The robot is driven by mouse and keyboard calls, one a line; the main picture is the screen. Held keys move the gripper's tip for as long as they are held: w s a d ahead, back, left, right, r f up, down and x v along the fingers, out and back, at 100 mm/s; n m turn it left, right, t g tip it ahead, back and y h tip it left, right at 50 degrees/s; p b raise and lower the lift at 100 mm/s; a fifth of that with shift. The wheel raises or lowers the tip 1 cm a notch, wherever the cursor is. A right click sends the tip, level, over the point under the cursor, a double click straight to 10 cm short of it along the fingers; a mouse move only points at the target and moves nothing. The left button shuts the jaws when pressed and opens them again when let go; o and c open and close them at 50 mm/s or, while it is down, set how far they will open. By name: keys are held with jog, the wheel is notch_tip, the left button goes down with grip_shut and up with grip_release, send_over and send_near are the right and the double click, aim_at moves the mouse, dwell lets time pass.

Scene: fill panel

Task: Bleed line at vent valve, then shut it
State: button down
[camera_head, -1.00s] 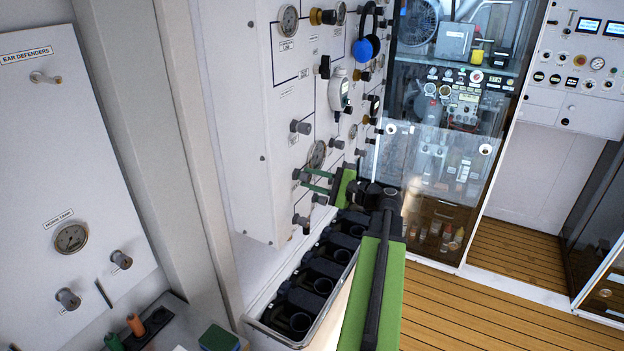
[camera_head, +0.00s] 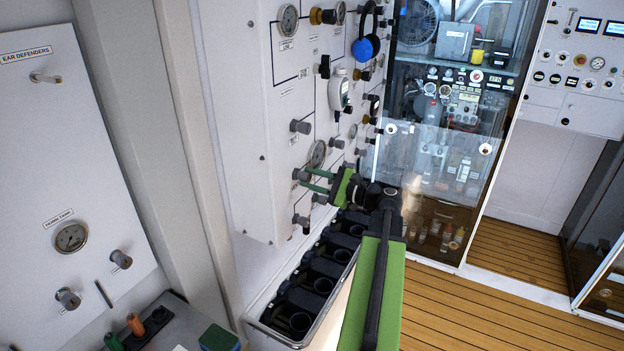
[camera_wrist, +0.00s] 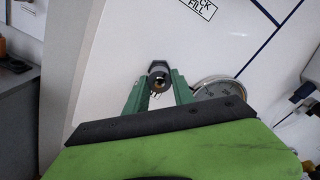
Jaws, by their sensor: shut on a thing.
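My gripper (camera_head: 303,180) reaches the white fill panel (camera_head: 240,130) near its lower edge. Its two green fingers are shut on a grey round knob (camera_head: 297,174), which sticks out from the panel. In the wrist view the knob (camera_wrist: 158,72) sits between the fingertips (camera_wrist: 160,80), with its dark end facing the camera. I cannot read a label naming this knob as the vent valve. A round gauge (camera_head: 317,154) is above and right of it, and this gauge (camera_wrist: 222,86) is partly hidden by the gripper in the wrist view.
Another grey knob (camera_head: 300,220) stands just below my fingers, and one (camera_head: 300,127) is higher up. A rack of dark holders (camera_head: 300,299) lies under the panel. Blue ear defenders (camera_head: 364,48) hang at the top. Wooden floor (camera_head: 480,310) is clear at right.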

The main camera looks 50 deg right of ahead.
jog(key=c, duration=1.1)
grip_release()
jog(key=v, duration=1.7)
jog(key=shift+s, duration=0.25)
jog(key=shift+f, duration=0.1)
